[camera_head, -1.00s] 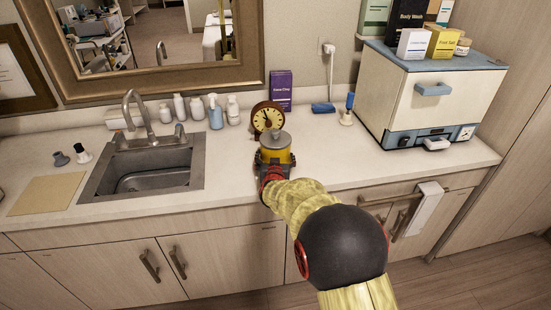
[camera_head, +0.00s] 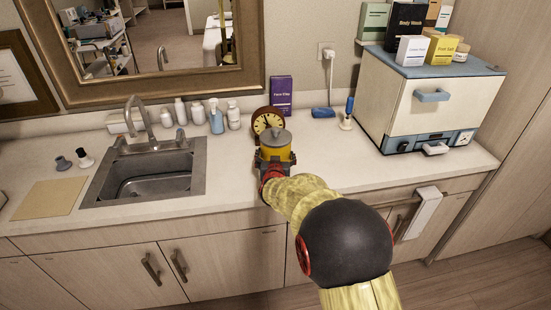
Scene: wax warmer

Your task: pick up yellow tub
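The yellow tub (camera_head: 275,151) with a grey lid (camera_head: 274,137) is in the middle of the head view, upright in front of a round clock. My gripper (camera_head: 275,162) is at the lower part of the tub, with dark finger parts showing at its left and right sides. It appears shut on the tub. The tub's bottom is hidden by my gripper and wrist. The tub looks raised a little above the counter (camera_head: 353,155).
The clock (camera_head: 266,121) stands close behind the tub, with a purple box (camera_head: 281,96) behind it. A sink (camera_head: 150,178) is to the left. A white cabinet (camera_head: 430,110) with boxes on top is to the right.

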